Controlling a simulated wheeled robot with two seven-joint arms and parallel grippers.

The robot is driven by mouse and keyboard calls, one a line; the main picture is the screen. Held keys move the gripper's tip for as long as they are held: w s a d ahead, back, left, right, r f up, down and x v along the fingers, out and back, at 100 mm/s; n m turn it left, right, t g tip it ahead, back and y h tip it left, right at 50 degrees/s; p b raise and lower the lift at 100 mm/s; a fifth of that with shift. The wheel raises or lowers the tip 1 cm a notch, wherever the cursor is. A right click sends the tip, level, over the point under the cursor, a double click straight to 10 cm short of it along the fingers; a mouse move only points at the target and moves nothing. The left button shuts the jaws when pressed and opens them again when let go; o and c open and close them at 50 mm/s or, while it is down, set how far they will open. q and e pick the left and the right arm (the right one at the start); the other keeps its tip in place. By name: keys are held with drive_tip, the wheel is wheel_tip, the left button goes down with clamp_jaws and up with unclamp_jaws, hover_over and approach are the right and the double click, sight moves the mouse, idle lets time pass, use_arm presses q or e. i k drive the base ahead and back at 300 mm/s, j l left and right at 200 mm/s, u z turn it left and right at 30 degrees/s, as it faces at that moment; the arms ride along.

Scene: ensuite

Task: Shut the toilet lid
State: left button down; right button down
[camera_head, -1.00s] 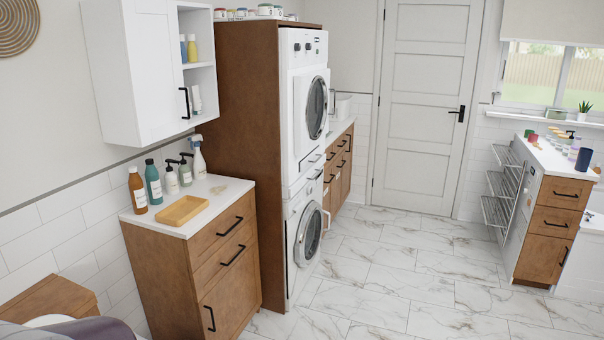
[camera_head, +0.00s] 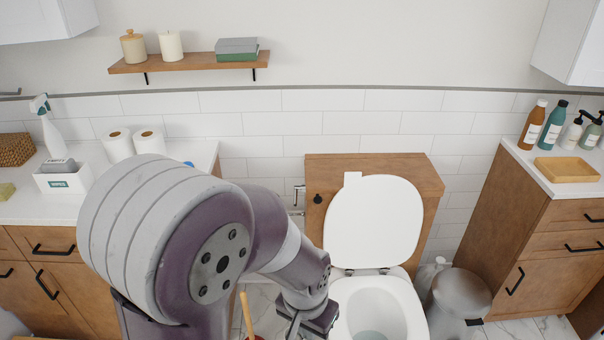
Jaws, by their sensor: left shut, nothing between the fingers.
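The white toilet lid (camera_head: 374,222) stands raised against the wooden cistern box (camera_head: 436,180) in the middle of the head view. The white toilet bowl (camera_head: 378,312) is below it, uncovered, and its lower part is cut off by the frame. My left arm comes in from the left, and its gripper (camera_head: 308,326) points down just left of the bowl, below the lid. It is shut and holds nothing. Its fingertips are partly cut off at the bottom edge. My right gripper is out of view.
A metal bin (camera_head: 460,294) stands right of the toilet, near a wooden cabinet (camera_head: 520,235) topped with bottles. A plunger handle (camera_head: 246,315) rises left of my gripper. A left counter (camera_head: 68,205) holds toilet rolls (camera_head: 150,140). A shelf (camera_head: 190,62) hangs above.

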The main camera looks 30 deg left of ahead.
sight(374, 221)
drive_tip(key=u, duration=0.5)
drive_tip(key=i+j+z, duration=0.9)
drive_tip(key=j+z, duration=0.2)
drive_tip(key=j, duration=0.15)
